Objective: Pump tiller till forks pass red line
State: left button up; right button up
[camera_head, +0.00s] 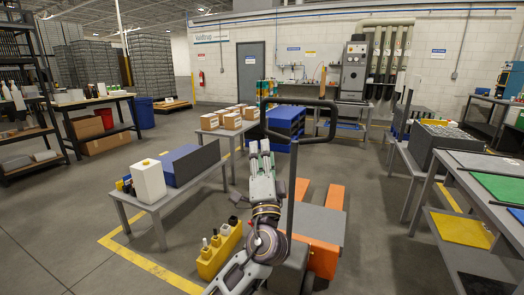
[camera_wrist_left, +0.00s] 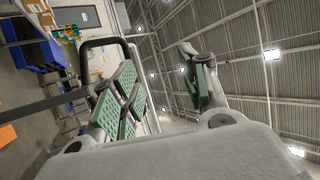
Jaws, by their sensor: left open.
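The pallet jack has a black loop-handled tiller (camera_head: 292,185) standing upright, and orange forks (camera_head: 335,197) low near the floor. Part of the forks is hidden by the grey body and my arm. My left gripper (camera_head: 259,148) is open, left of the tiller shaft and just below the loop's left side. In the left wrist view my left gripper (camera_wrist_left: 158,60) has green-padded fingers spread apart with nothing between them. The black tiller loop (camera_wrist_left: 103,42) shows beyond the left finger, outside the gap. I cannot make out a red line. My right gripper is not in view.
A grey table (camera_head: 160,205) with a white container (camera_head: 148,181) stands left, and a yellow bottle holder (camera_head: 219,252) sits low beside my arm. Grey work tables line the right. Floor is open at left.

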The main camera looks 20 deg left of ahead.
pick_arm(q)
jog(key=v, duration=0.9)
jog(key=shift+f, duration=0.2)
dwell(0.5)
